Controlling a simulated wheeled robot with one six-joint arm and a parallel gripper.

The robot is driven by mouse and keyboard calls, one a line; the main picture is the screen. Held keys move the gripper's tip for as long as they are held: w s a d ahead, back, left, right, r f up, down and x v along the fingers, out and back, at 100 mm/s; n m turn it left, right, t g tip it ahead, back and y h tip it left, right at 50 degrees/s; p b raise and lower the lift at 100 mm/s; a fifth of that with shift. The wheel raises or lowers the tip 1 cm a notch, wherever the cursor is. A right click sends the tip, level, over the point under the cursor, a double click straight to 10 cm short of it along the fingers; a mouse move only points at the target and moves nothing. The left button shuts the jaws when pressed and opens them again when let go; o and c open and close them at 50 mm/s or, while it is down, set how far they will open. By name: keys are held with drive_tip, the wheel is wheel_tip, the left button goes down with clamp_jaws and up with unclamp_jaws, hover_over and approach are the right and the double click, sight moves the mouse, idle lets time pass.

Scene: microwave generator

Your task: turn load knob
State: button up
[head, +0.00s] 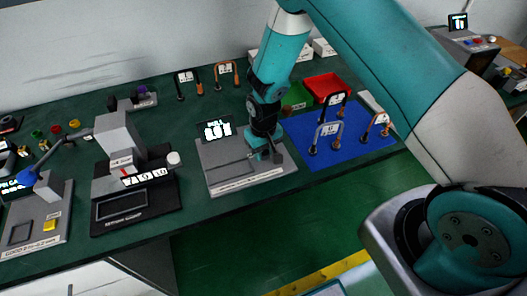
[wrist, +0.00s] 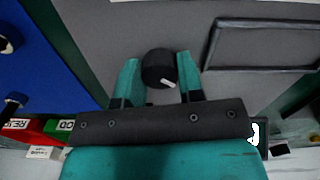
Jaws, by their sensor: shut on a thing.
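The load knob (wrist: 158,66) is a round black knob with a white mark at its lower right edge, seen in the wrist view on a grey panel. My gripper (wrist: 158,78) has one teal finger on each side of it and is shut on the knob. In the head view my gripper (head: 267,156) points down at the right part of the grey device (head: 222,176), which has a lit display (head: 214,130) at its back. The gripper hides the knob in the head view.
A blue mat (head: 350,150) with several wire-handled pieces lies right of the device. A red bin (head: 323,86) and a green bin (head: 297,96) stand behind. A black-based machine (head: 132,205) stands to the left. The green table's front edge is close.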

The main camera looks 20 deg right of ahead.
drive_tip(key=m+b, duration=0.2)
drive_tip(key=m, duration=0.3)
drive_tip(key=shift+a, duration=0.1)
drive_tip(key=m+b, duration=0.1)
drive_tip(key=m, duration=0.4)
drive_tip(key=shift+m+b, duration=0.3)
drive_tip(key=shift+b, duration=0.1)
drive_tip(key=o, duration=0.7)
drive_tip(key=shift+c, duration=0.2)
drive_tip(key=shift+r, duration=0.1)
wheel_tip(320, 180, up, 17)
drive_tip(key=b, duration=0.2)
drive_tip(key=shift+r, duration=0.15)
